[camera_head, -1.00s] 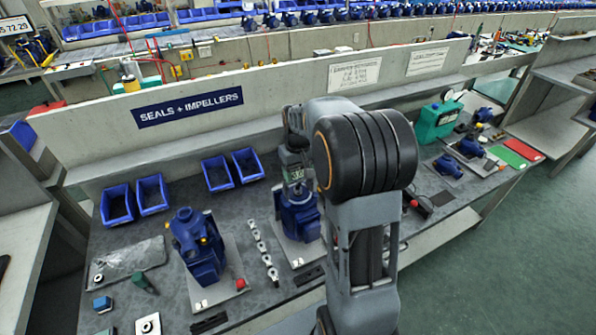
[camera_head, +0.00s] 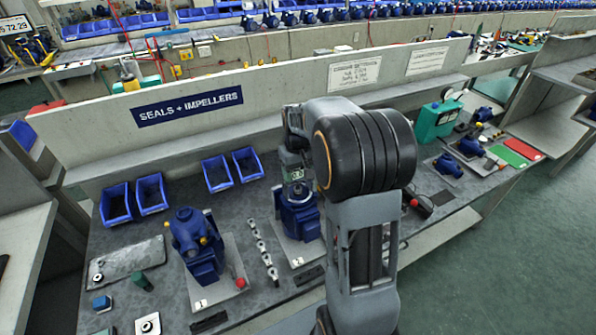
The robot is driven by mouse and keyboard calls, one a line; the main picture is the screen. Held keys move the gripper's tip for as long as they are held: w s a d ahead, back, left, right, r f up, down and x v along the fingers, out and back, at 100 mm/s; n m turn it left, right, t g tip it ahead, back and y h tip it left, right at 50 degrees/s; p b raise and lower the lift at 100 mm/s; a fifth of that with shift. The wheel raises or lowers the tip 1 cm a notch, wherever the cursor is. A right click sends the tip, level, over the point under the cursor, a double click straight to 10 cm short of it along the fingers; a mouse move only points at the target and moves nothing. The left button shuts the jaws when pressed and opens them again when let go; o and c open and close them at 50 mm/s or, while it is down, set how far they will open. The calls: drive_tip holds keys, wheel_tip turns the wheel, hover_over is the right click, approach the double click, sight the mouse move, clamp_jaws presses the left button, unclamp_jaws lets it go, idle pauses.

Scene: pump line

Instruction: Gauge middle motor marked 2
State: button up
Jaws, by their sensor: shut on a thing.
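The middle blue motor (camera_head: 300,213) stands upright on a pale plate (camera_head: 300,254) with a tag that seems to read 2. My gripper (camera_head: 293,158) points down over this motor and is shut on a gauge (camera_head: 296,175) with a small lit display. The gauge is at the motor's top; I cannot tell whether it touches. My arm hides the fingertips in part and the area to the right of the motor. The left blue motor (camera_head: 197,248) stands on its own plate tagged 1, with a red-knobbed handle (camera_head: 240,282) beside it.
Several small metal parts (camera_head: 262,255) lie in a row between the two motors. Blue bins (camera_head: 218,173) stand along the back wall. A green case (camera_head: 437,120) and more blue parts stand at right.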

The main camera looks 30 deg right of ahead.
idle(0.3)
drive_tip(key=o, duration=1.5)
drive_tip(key=shift+o, duration=0.7)
drive_tip(key=shift+r, duration=0.1)
drive_tip(key=shift+r+p, duration=3.55)
drive_tip(key=shift+r, duration=0.85)
